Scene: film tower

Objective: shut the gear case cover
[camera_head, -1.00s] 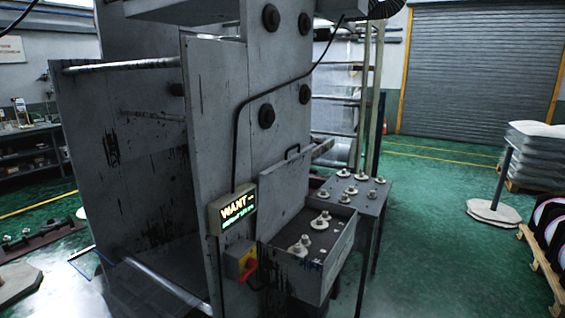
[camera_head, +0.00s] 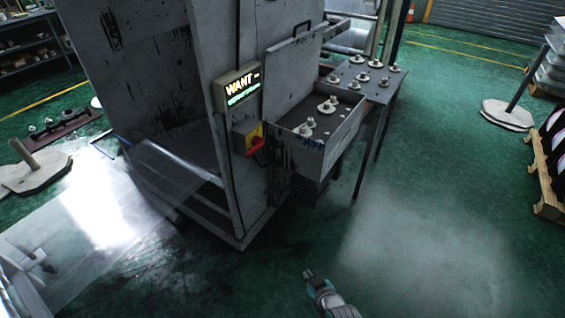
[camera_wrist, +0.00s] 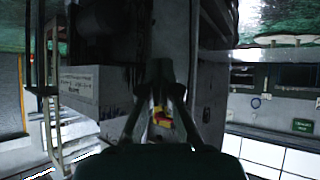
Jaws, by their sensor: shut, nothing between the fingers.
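The gear case (camera_head: 335,142) is a grey open-topped box on the side of the machine, with several pale gears inside. Its cover (camera_head: 288,83) stands raised, nearly upright, at the back of the box, with a dark handle (camera_head: 309,27) on its top edge. My gripper (camera_head: 309,276) is low in the head view, in front of and below the case, clear of it. In the wrist view the fingers (camera_wrist: 160,92) point ahead, shut and empty, touching nothing that I can make out. The cover is not clearly recognisable in the wrist view.
A lit WANT display (camera_head: 236,87) and a red and yellow switch (camera_head: 253,140) sit left of the case. A side table (camera_head: 376,92) with several gears stands behind it. A slanting clear sheet (camera_head: 100,215) lies at left. The green floor at right is open.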

